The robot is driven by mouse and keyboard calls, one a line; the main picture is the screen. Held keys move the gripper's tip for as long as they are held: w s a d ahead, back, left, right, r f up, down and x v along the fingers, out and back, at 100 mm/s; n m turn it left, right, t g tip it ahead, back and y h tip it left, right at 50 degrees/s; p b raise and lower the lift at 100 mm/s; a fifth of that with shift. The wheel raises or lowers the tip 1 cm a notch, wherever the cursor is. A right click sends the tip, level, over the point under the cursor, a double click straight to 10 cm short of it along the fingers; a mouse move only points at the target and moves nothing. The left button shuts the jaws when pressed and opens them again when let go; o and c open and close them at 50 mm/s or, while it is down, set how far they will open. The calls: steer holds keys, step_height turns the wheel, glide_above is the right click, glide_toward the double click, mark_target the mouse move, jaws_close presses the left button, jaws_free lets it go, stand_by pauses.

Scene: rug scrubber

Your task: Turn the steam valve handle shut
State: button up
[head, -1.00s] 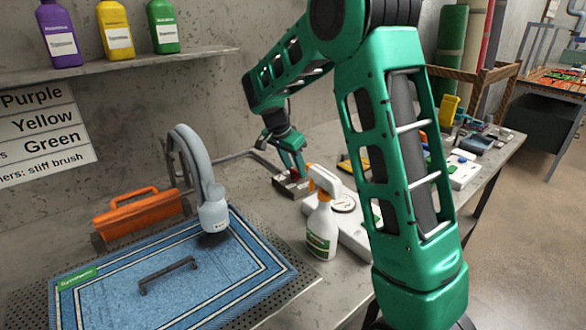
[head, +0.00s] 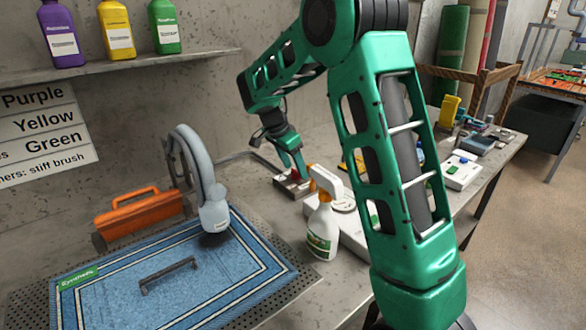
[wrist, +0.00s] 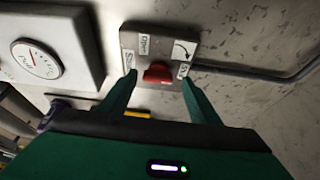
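The steam valve handle (wrist: 158,73) is a small red knob on a grey plate (wrist: 130,45) in the wrist view. The plate carries the words Steam, Open and Shut, and a curved arrow. My gripper (wrist: 158,80) is open, with one green finger to each side of the red handle and a gap visible on both sides. In the head view my gripper (head: 293,160) points down at the plate (head: 290,187) on the bench near the wall. The handle is mostly hidden there by the fingers.
A white spray bottle (head: 323,230) stands just in front of the valve plate. A white box with a round gauge (wrist: 38,62) lies beside it. A pipe (wrist: 265,78) runs from the plate.

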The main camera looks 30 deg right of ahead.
steer(key=v, duration=1)
steer(key=shift+r, duration=0.35)
steer(key=shift+a, duration=0.15)
steer(key=s+d+n+y, duration=0.15)
steer(key=s+d, duration=0.35)
steer(key=s, duration=0.5)
steer(key=s+d+n, duration=0.3)
steer(key=s+d, duration=0.1)
steer(key=s, duration=0.6)
steer(key=s+a+f+n+y, duration=0.1)
steer(key=s+f+n, duration=0.1)
steer(key=s, duration=0.8)
steer(key=s+a+f+n+y, duration=0.2)
steer(key=s+f+n, duration=0.1)
steer(key=s, duration=0.8)
steer(key=shift+s+a+f+g, duration=0.2)
steer(key=shift+f+g, duration=0.2)
steer(key=shift+f, duration=0.3)
